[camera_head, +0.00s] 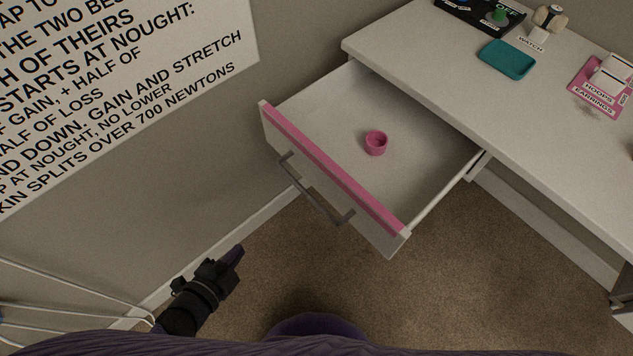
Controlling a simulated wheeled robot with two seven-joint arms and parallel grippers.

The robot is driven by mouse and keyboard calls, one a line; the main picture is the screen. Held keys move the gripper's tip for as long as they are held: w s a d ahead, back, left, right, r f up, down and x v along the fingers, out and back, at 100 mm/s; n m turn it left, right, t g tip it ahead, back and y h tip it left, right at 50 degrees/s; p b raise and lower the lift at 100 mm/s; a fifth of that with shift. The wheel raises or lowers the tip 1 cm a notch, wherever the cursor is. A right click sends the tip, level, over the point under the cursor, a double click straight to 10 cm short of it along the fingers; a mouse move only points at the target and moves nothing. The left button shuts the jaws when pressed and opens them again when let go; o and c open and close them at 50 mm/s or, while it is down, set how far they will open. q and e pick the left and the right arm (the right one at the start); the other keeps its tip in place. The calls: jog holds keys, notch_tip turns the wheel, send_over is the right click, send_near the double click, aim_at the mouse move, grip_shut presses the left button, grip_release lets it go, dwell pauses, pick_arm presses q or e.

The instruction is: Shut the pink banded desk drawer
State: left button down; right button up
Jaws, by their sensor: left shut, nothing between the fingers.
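The desk drawer (310,104) is pulled well out of the white desk. A pink band (335,167) runs along the top of its front panel, and a grey bar handle (316,190) sits on the front. A small pink cup-like thing (376,148) stands inside on the drawer floor. My left gripper (238,252) is shut and empty, low in front of the drawer and to the left of its handle. It is apart from the drawer front. My right gripper is not in view.
The desk top (440,62) bears a teal tray (507,59), a black board (470,14), a watch stand (540,36) and a pink earring card (590,92). A wall poster (120,80) hangs at left. A white wire rack (70,290) stands lower left. Carpet (440,290) is clear below the drawer.

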aim_at(324, 172)
pick_arm(q)
jog(key=w+d+r+m+h, duration=0.3)
jog(key=d+r+m+h, duration=0.35)
jog(key=r+m, duration=0.35)
jog(key=shift+h, duration=0.45)
jog(key=b+x, duration=0.1)
jog(key=x, duration=0.4)
jog(key=b+x, duration=0.2)
jog(key=x, duration=0.4)
jog(key=shift+w+f, duration=0.2)
jog(key=shift+w, duration=0.25)
jog(key=shift+w+d+r, duration=0.1)
jog(key=shift+w+d, duration=0.25)
jog(key=shift+d, duration=0.05)
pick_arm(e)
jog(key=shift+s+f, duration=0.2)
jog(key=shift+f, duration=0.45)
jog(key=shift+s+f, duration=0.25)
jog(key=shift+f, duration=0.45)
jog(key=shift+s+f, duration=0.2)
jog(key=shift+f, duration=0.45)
